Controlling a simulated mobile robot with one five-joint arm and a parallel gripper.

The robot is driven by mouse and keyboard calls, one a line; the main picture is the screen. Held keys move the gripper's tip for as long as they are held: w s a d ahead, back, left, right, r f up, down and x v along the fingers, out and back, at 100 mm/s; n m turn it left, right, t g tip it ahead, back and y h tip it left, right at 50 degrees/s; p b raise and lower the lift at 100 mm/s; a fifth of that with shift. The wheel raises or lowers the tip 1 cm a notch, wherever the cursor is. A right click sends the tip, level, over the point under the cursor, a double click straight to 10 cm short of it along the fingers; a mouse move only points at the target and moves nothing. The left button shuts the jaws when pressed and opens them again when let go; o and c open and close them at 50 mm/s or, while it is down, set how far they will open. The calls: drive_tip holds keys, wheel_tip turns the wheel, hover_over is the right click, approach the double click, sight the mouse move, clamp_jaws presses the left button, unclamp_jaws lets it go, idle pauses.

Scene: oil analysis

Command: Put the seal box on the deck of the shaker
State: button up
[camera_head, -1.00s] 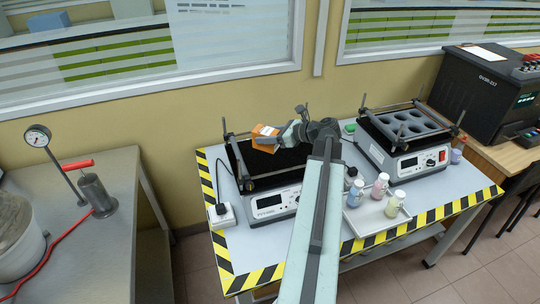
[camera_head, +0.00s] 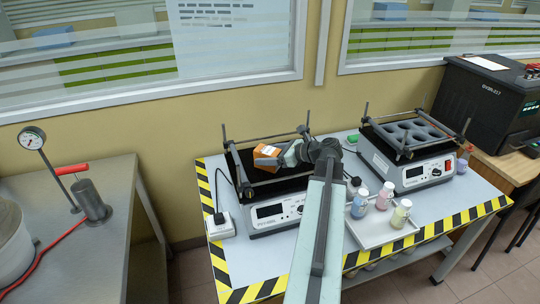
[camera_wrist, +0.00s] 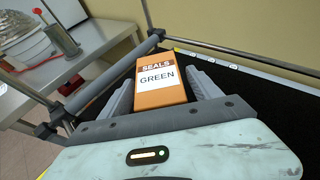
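The orange seal box (camera_head: 266,146), with a white label reading "SEALS GREEN", is over or on the back part of the black deck of the left shaker (camera_head: 277,212). Whether its underside touches the deck (camera_wrist: 266,121) is hidden. My gripper (camera_head: 264,158) is at the box. In the wrist view the box (camera_wrist: 160,92) lies between the two grey fingers of my gripper (camera_wrist: 160,77). The left finger is close along its side. A narrow dark gap seems to show at the right finger, so I cannot tell whether they grip it.
Upright rods and bars frame the shaker deck around my gripper. A second shaker (camera_head: 410,177) with a holed rack stands to the right. Several small bottles stand on or by a tray (camera_head: 372,237) in front. A gauge and red-handled device (camera_head: 93,200) stand on the left bench.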

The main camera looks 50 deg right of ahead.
sight(278, 153)
drive_tip(key=shift+r, duration=0.2)
drive_tip(key=p+v, duration=0.3)
drive_tip(key=v, duration=0.4)
drive_tip(key=shift+w, duration=0.1)
drive_tip(key=shift+s, duration=0.35)
drive_tip(key=shift+s, duration=0.1)
